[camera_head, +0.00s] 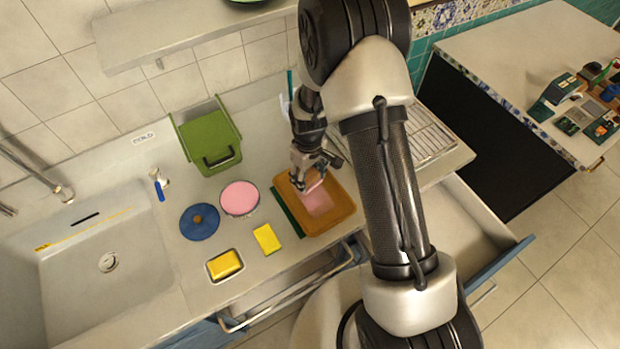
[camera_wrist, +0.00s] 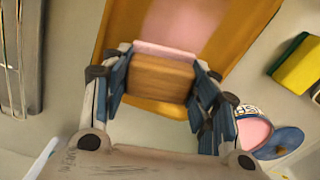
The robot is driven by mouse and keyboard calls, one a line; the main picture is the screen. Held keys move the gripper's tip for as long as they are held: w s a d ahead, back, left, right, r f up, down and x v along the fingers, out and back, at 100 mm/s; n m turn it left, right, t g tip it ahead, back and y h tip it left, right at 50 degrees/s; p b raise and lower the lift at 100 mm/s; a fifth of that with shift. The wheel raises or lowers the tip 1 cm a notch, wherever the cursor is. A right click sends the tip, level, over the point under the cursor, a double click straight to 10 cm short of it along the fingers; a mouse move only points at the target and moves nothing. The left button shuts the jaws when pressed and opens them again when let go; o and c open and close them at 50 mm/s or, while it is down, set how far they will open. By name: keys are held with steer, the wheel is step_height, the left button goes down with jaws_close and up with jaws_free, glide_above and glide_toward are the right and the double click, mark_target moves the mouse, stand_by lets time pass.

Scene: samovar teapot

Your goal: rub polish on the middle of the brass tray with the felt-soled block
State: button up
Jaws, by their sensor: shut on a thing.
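The brass tray (camera_head: 338,219) lies on the counter, orange-gold with a raised rim. A pink patch (camera_head: 319,204) shows on its middle, partly hidden by my gripper. My gripper (camera_head: 308,182) is over the tray, pointing down. In the wrist view my gripper (camera_wrist: 160,88) is shut on the sides of a wooden block (camera_wrist: 158,78) with a pink felt sole (camera_wrist: 165,49). The brass tray (camera_wrist: 243,38) and its pink patch (camera_wrist: 196,22) lie beyond the block. I cannot tell whether the felt touches the tray. An open tin of pink polish (camera_head: 239,197) stands left of the tray.
A blue lid (camera_head: 188,224), a yellow sponge (camera_head: 266,239) and a dish with a yellow block (camera_head: 225,264) lie left of the tray. A green bin (camera_head: 210,140) stands behind. A sink (camera_head: 100,285) is at far left, a drying rack (camera_head: 432,137) right. An open drawer (camera_head: 475,232) juts out in front.

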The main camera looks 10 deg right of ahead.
mark_target(309, 176)
steer(key=shift+s+r, duration=0.25)
steer(key=shift+r, duration=0.35)
step_height(309, 176, up, 2)
steer(key=shift+w+r+p, duration=0.1)
steer(key=shift+w+p, duration=0.05)
steer(key=shift+p, duration=0.75)
steer(key=shift+r+p, duration=0.7)
steer(key=shift+r, duration=0.4)
steer(key=shift+f, duration=0.1)
